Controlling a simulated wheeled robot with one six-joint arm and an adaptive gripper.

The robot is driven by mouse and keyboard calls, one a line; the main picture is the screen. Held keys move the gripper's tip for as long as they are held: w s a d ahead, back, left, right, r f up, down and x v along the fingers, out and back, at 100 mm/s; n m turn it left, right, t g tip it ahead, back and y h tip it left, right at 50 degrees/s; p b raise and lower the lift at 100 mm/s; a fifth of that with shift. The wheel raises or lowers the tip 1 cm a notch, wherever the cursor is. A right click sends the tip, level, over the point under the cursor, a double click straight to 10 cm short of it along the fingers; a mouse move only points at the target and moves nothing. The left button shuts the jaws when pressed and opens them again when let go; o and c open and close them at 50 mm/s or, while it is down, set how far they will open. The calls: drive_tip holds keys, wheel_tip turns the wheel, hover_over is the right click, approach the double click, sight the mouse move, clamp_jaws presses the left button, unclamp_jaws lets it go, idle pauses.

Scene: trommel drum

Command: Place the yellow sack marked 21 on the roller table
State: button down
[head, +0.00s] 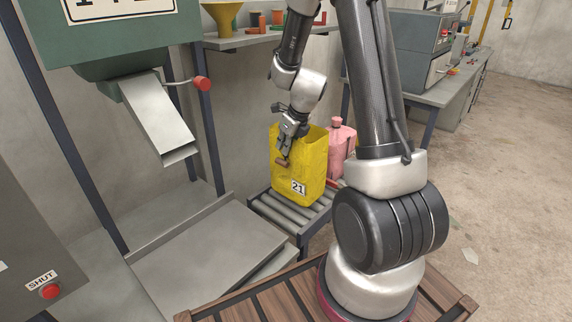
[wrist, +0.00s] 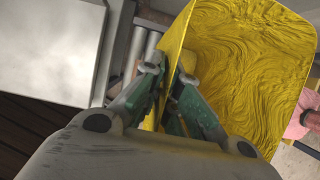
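The yellow sack marked 21 (head: 313,165) is upright with an open top, over the roller table (head: 290,214). Its base appears to rest on the rollers, though I cannot tell whether it bears its full weight there. My gripper (head: 284,157) is at the sack's left upper side. In the wrist view my gripper (wrist: 168,76) has its fingers close together, one on each side of the sack's wall, and appears shut on it. The wrist view looks into the wrinkled yellow sack (wrist: 245,75). Some rollers (wrist: 140,48) show beside it.
A pink container (head: 342,147) stands just behind the sack on the right. A green hopper with a metal chute (head: 158,118) hangs at the left. A grey metal platform (head: 205,250) lies left of the roller table. A shelf (head: 262,36) with a yellow funnel is behind.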

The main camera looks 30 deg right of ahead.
drive_tip(key=shift+f, duration=2.15)
drive_tip(key=c, duration=1.6)
unclamp_jaws()
drive_tip(key=shift+c, duration=0.2)
